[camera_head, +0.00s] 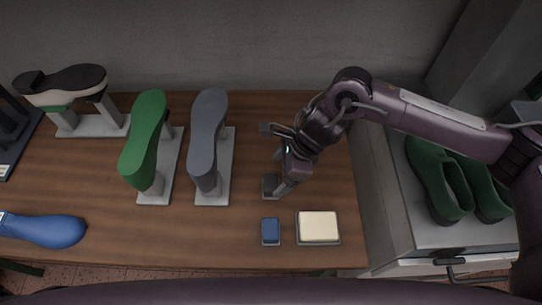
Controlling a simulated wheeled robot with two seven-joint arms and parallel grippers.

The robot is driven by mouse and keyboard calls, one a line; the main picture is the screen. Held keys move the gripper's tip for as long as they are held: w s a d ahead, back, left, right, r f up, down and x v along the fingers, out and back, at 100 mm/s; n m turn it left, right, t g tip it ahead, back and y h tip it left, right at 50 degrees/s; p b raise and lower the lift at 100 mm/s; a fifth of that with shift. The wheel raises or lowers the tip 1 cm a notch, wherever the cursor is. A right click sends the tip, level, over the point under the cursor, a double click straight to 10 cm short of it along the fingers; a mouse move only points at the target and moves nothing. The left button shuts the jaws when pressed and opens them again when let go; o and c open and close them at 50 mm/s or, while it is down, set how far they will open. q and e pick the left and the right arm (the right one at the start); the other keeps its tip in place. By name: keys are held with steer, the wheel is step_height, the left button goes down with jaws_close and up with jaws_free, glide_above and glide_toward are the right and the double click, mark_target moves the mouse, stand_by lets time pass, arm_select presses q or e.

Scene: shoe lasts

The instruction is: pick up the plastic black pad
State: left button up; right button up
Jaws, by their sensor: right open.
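A small dark pad (269,186) lies on the wooden table in the head view, partly hidden by my right gripper. It appears to be the black pad, but it is small and partly covered. My right gripper (278,172) is open above and beside this pad, its fingers pointing down and to the left. I cannot tell whether a finger touches the pad. My left gripper is not in view.
A blue block (270,231) and a cream block (318,227) sit nearer the front edge. Green (145,140) and grey (208,130) shoe lasts stand to the left. Green boots (440,185) stand on a grey cabinet at right. A blue last (45,230) lies front left.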

mark_target(272, 182)
steer(key=shift+p+x, duration=0.35)
steer(key=shift+x, duration=0.55)
steer(key=shift+w+a+f, duration=0.1)
steer(key=shift+a+f, duration=0.1)
steer(key=shift+f, duration=0.1)
steer(key=shift+f+p, duration=0.4)
steer(key=shift+p, duration=0.2)
steer(key=x, duration=0.2)
steer(key=p+x, duration=0.1)
steer(key=shift+w+d+f, duration=0.1)
steer(key=shift+f, duration=0.35)
steer(key=shift+w+f, duration=0.1)
steer(key=shift+f, duration=0.2)
steer(key=c, duration=0.6)
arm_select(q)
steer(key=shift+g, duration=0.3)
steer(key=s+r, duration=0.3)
arm_select(e)
steer(key=c, duration=0.5)
